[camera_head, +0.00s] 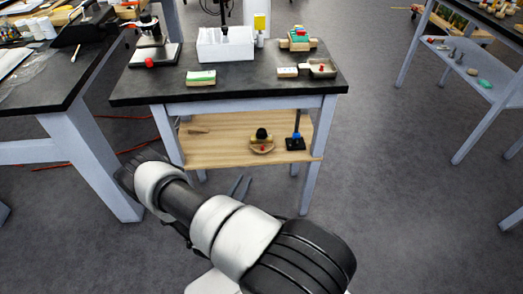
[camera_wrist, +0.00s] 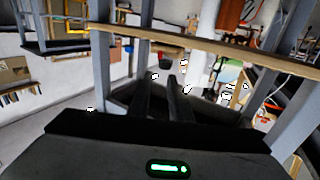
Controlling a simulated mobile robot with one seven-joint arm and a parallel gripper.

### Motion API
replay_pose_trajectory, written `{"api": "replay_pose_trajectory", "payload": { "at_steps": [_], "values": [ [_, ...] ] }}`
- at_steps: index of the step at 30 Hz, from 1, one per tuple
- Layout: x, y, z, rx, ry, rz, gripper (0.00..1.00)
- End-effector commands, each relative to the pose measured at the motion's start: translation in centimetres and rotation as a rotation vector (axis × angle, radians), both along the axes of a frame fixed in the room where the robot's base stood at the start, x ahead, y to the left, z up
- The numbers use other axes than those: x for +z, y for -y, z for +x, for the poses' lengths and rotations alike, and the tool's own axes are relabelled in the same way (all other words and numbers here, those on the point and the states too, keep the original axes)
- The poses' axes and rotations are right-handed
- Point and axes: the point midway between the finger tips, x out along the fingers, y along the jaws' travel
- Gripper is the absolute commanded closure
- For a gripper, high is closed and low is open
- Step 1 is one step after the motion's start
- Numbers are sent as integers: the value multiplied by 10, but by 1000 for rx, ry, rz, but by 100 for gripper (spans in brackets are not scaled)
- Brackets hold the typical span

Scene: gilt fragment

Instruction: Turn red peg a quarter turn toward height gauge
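On the lower wooden shelf in the head view sits a small rounded wooden piece (camera_head: 262,147) with a black knob and a small red spot (camera_head: 263,150), which may be the red peg. My gripper (camera_head: 240,184) is in front of and below the shelf edge, apart from both. Its two fingers show with a gap between them in the wrist view (camera_wrist: 159,80), with nothing visible between them. I cannot make out the peg or gauge in the wrist view.
The bench's black top (camera_head: 250,88) overhangs the shelf (camera_head: 215,150). A white box (camera_head: 225,46), a green-topped block (camera_head: 200,77) and a small tray (camera_head: 322,70) stand on the top. Bench legs (camera_head: 312,185) flank the shelf.

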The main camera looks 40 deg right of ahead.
Motion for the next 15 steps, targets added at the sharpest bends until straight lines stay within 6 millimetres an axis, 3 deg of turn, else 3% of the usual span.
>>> {"api": "replay_pose_trajectory", "payload": {
  "at_steps": [15],
  "values": [
    [-1, 93, 56, -3, 3, 1, 81]
  ]
}}
